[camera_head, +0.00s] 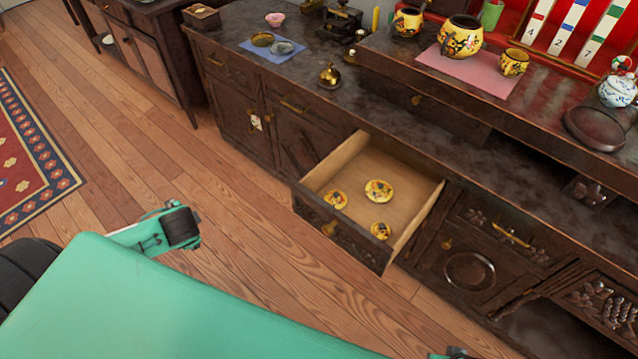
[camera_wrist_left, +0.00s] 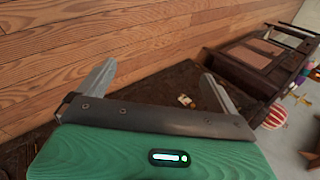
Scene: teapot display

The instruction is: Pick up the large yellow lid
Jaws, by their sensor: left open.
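The large yellow lid (camera_head: 379,191), with a dark knob, lies in the open drawer (camera_head: 423,186), toward its far side. Two smaller yellow lids lie in the same drawer, one at left (camera_head: 336,199) and one nearer the front right (camera_head: 381,230). My left gripper (camera_head: 182,228) is over the wooden floor, left of the drawer and apart from it. In the left wrist view its two fingers (camera_wrist_left: 157,72) are spread with nothing between them. That view shows no lid. My right gripper's fingers do not show.
Yellow pots, a large one (camera_head: 460,37) among them, stand on the raised counter around a pink cloth (camera_head: 470,72). A brass bell-like object (camera_head: 330,76) stands on the lower counter. The drawer sticks out over the floor. Floor to its left is clear.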

